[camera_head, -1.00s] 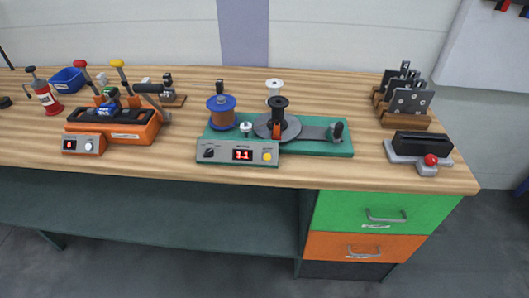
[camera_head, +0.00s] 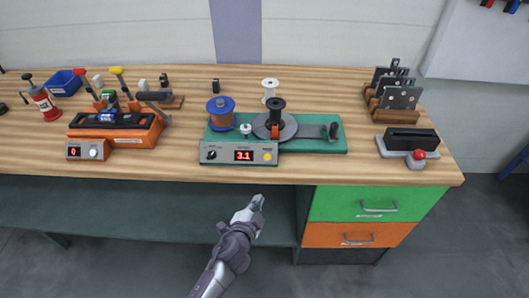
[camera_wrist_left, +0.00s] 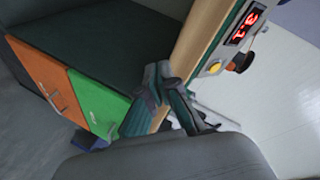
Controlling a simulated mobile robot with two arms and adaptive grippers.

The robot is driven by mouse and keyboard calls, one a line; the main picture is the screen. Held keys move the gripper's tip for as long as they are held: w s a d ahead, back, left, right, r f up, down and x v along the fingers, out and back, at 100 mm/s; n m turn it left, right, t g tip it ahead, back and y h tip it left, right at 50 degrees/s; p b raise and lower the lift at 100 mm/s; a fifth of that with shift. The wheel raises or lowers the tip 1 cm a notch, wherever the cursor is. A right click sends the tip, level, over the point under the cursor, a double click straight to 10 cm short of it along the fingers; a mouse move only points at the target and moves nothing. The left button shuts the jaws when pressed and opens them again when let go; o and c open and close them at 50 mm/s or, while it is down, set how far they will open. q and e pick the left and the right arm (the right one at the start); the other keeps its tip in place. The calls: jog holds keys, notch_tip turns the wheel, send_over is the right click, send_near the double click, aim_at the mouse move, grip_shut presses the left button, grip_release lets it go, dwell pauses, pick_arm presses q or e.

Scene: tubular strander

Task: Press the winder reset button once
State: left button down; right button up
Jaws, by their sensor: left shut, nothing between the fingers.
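The winder stands on a green base (camera_head: 325,146) in the middle of the workbench. Its grey front panel has a black knob (camera_head: 211,155), a red display (camera_head: 244,155) reading 3.1 and a yellow button (camera_head: 267,156) at the right end. My left gripper (camera_head: 258,199) is shut and empty, in front of the bench edge and below the panel, apart from the button. In the left wrist view the gripper fingers (camera_wrist_left: 180,100) show near the bench edge, with the yellow button (camera_wrist_left: 214,68) beyond them. My right gripper is not in view.
An orange device (camera_head: 130,137) with levers stands at the left. A black block on a grey base with a red knob (camera_head: 419,154) is at the right. Green and orange drawers (camera_head: 350,204) lie below.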

aim_at(267, 157)
pick_arm(q)
notch_tip(267, 157, up, 16)
jog(key=w+d+m+t+h+p, duration=0.1)
jog(key=w+d+m+t, duration=0.1)
jog(key=shift+w+d+f+t+p, duration=0.25)
jog(key=shift+w+d+t+p, duration=0.05)
jog(key=shift+w+t, duration=0.1)
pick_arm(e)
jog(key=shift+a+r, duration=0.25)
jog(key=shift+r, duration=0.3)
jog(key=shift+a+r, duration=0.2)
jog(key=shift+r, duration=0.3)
pick_arm(q)
jog(key=shift+f, duration=0.15)
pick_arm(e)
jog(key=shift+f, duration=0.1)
pick_arm(q)
jog(key=w+f+b, duration=0.5)
jog(key=shift+f+b, duration=0.15)
jog(key=shift+b, duration=0.2)
jog(key=shift+w+f+b, duration=0.4)
jog(key=shift+w+b, duration=0.15)
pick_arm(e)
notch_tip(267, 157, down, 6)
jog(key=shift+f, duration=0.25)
pick_arm(q)
jog(key=shift+f, duration=0.1)
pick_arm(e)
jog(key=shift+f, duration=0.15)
